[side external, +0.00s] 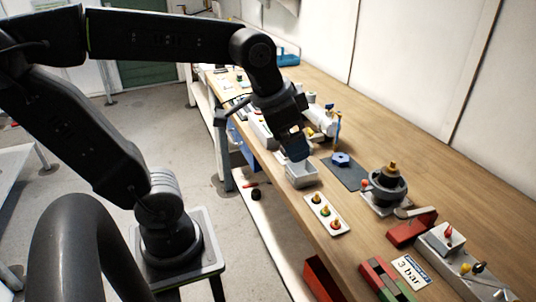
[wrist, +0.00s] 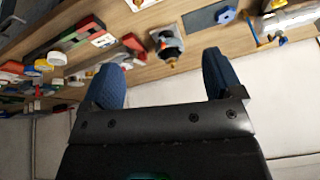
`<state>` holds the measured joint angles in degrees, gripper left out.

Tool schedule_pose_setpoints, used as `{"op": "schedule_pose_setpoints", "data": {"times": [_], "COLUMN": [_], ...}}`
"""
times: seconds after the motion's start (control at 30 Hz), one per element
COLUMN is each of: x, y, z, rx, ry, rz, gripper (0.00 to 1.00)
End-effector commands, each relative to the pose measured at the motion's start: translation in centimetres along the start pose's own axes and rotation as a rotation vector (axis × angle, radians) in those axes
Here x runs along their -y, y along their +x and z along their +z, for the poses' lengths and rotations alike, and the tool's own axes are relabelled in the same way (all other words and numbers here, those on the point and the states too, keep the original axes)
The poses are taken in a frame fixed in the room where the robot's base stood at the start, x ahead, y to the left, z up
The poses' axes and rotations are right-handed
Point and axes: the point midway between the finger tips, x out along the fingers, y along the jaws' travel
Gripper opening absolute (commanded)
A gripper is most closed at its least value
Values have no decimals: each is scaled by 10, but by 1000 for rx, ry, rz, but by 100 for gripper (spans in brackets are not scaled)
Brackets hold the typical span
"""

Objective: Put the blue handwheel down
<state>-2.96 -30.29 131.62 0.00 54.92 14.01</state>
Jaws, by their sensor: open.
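The blue handwheel (side external: 341,159) lies on a dark grey mat (side external: 345,176) on the wooden bench. In the wrist view the handwheel (wrist: 226,14) shows small near the top edge, on the mat (wrist: 200,21). My gripper (side external: 296,150) is in the air to the left of the handwheel in the side view, apart from it. In the wrist view my gripper (wrist: 160,78) has its two blue fingers spread wide, with nothing between them.
A dark round device (side external: 387,187) stands right of the mat. A panel with several coloured knobs (side external: 326,214) lies nearer the front. A blue-handled valve (side external: 336,127) stands behind the mat.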

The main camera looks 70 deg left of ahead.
Motion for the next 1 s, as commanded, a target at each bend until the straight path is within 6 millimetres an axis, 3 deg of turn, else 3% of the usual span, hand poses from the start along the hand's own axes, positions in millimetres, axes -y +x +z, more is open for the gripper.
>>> {"op": "schedule_pose_setpoints", "data": {"times": [0.1,0.3,1.0], "x": [-15,-24,-24], "y": [-1,3,3], "z": [32,52,52], "rx": [-50,-81,-79], "ry": [-107,-194,-198], "rz": [5,13,13], "gripper": [86,86,86]}}
